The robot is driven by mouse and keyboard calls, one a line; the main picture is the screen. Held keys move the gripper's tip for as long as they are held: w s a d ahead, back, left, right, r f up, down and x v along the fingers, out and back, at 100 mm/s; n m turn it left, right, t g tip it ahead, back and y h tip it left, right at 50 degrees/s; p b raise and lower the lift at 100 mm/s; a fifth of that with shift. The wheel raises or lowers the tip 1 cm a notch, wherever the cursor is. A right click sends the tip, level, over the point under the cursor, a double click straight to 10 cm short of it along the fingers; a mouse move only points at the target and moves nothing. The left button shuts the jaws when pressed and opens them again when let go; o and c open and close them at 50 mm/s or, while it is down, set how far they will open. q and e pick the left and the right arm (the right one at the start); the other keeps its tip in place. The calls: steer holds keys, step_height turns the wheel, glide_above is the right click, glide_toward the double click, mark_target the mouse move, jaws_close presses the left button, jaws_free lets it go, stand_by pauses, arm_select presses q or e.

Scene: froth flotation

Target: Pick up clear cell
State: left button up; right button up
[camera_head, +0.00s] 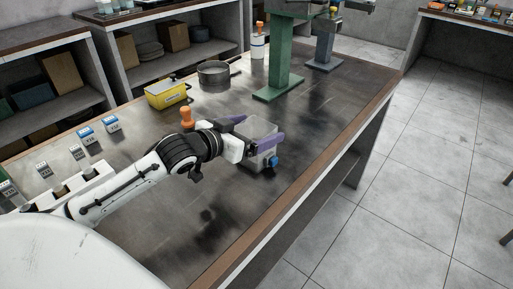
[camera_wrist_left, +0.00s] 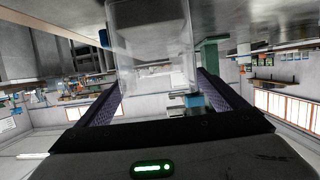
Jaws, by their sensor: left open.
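The clear cell (camera_head: 259,131) is a see-through box with a blue fitting (camera_head: 273,161) low on its front right side. It stands on the dark table. My left gripper (camera_head: 260,134) reaches in from the left with its purple fingers spread, one on each side of the cell. In the left wrist view the clear cell (camera_wrist_left: 152,50) fills the upper middle, between the two fingers (camera_wrist_left: 158,98). Gaps seem to show beside the cell, but I cannot tell whether a finger touches it. My right gripper is not in view.
A yellow box (camera_head: 167,93), a round pan (camera_head: 214,73) and an orange-topped bottle (camera_head: 258,42) stand behind. A green stand (camera_head: 286,55) is at the back right. Small labelled packs (camera_head: 86,135) and a white rack (camera_head: 82,182) are on the left. The table's front right is clear.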

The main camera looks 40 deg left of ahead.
arm_select(q)
steer(key=c, duration=1.8)
steer(key=shift+r, duration=0.15)
steer(key=shift+c, duration=1.4)
